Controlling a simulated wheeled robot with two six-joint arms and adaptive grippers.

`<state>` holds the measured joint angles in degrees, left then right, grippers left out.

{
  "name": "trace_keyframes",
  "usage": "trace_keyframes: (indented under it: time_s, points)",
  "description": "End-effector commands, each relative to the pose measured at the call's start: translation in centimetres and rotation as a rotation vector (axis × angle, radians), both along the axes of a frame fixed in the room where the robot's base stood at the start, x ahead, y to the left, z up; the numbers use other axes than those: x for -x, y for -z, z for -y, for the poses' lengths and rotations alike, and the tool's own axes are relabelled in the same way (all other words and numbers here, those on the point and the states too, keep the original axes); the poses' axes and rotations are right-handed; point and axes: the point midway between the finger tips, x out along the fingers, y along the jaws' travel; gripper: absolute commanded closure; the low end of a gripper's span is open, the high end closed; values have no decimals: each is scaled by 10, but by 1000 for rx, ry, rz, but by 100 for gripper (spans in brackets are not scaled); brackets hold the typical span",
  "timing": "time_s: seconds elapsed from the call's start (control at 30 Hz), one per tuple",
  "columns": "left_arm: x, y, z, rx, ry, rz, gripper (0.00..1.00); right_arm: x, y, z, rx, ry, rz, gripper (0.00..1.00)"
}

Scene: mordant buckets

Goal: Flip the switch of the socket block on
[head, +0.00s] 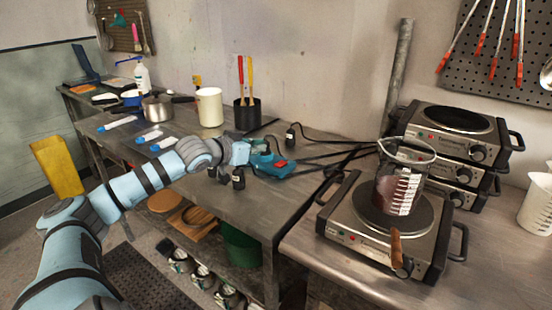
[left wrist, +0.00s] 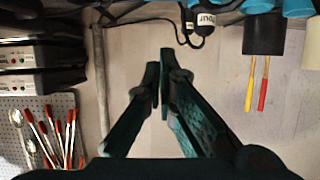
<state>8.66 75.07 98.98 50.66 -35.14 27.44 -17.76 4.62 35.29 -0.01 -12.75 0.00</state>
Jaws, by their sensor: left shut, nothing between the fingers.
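The socket block (head: 270,168) is a teal-blue block near the right end of the grey bench in the head view. Its red switch (head: 281,163) faces up on its right part. I cannot tell which way the switch is tilted. My left gripper (head: 262,148) reaches over the block from the left, its fingers close to it and partly covering it. I cannot tell whether they touch. In the left wrist view its dark fingers (left wrist: 164,85) are together with nothing between them. The block is not clearly visible there. My right gripper is not in view.
Black plugs (head: 238,179) and cables lie around the block. A black pot (head: 247,117) with utensils and a white jug (head: 209,107) stand behind. To the right, a hotplate (head: 343,225) carries a glass beaker (head: 399,190); other hotplates (head: 436,149) are stacked behind.

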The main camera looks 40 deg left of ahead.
Motion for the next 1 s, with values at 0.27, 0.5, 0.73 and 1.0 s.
trace_keyframes:
  time_s: [0.27, 0.5, 0.73, 1.0]
  points:
    - [-42, 15, 0, 12, 8, 1, 100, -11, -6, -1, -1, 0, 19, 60]
    - [-90, 36, -4, 8, 11, -3, 100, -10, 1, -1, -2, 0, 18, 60]
    - [-83, 70, -6, 0, 9, -6, 100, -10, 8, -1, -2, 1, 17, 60]
    - [-81, 74, -6, -1, 8, -5, 100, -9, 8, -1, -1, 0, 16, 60]
